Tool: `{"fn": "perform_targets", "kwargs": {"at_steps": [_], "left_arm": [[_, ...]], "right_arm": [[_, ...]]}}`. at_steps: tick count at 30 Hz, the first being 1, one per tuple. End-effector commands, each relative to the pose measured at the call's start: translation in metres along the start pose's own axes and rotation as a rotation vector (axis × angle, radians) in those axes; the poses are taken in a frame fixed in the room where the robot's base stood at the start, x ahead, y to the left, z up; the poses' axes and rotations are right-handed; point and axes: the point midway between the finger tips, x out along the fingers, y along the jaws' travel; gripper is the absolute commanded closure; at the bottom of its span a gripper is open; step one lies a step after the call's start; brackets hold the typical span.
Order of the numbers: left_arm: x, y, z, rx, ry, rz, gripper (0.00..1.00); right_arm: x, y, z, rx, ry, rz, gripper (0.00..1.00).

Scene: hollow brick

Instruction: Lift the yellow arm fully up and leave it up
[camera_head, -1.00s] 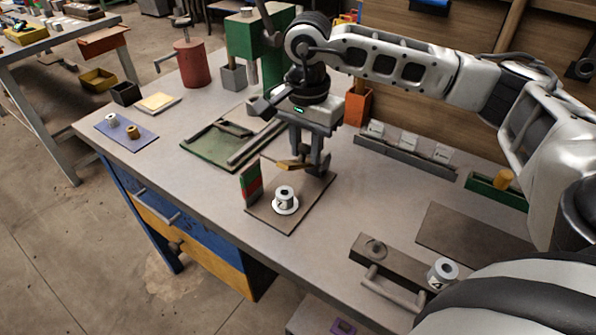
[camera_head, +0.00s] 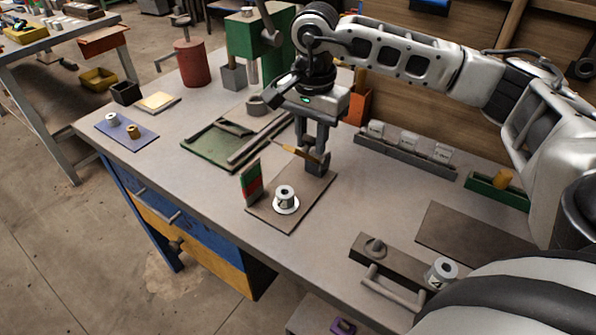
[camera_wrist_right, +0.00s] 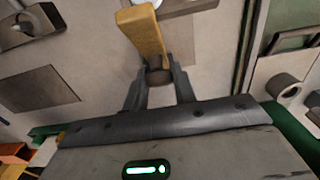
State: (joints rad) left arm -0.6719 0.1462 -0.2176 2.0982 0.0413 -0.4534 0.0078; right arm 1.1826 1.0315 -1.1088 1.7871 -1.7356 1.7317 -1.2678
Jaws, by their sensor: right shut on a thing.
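The yellow arm (camera_head: 299,151) is a short flat bar above the brown board (camera_head: 262,212), beside a dark grey post. In the head view it tilts, its left end higher than its right. My right gripper (camera_head: 311,149) points down at it. In the right wrist view the gripper (camera_wrist_right: 158,80) is shut on the yellow arm (camera_wrist_right: 145,32) at a brownish end piece between the fingertips. The exact contact is partly hidden in the head view. A white spool (camera_head: 285,197) and a red-green block (camera_head: 251,182) stand on the board. My left gripper is out of view.
A green tray (camera_head: 215,152) with grey bars lies left of the board. A grey rack (camera_head: 402,157) with white blocks stands behind to the right. A dark fixture with a handle (camera_head: 390,290) is near the front edge. Bare tabletop lies right of the board.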

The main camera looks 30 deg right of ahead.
Motion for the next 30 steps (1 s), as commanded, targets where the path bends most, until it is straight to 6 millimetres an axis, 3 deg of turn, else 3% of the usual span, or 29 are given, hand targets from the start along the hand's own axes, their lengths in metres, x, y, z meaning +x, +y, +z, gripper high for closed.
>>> {"fn": "perform_targets", "kwargs": {"at_steps": [15,30], "left_arm": [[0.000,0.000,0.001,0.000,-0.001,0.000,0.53],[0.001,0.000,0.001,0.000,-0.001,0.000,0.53]], "right_arm": [[-0.005,0.001,-0.021,0.010,0.010,0.000,1.00],[-0.004,0.001,-0.025,0.009,0.009,0.001,1.00]]}}
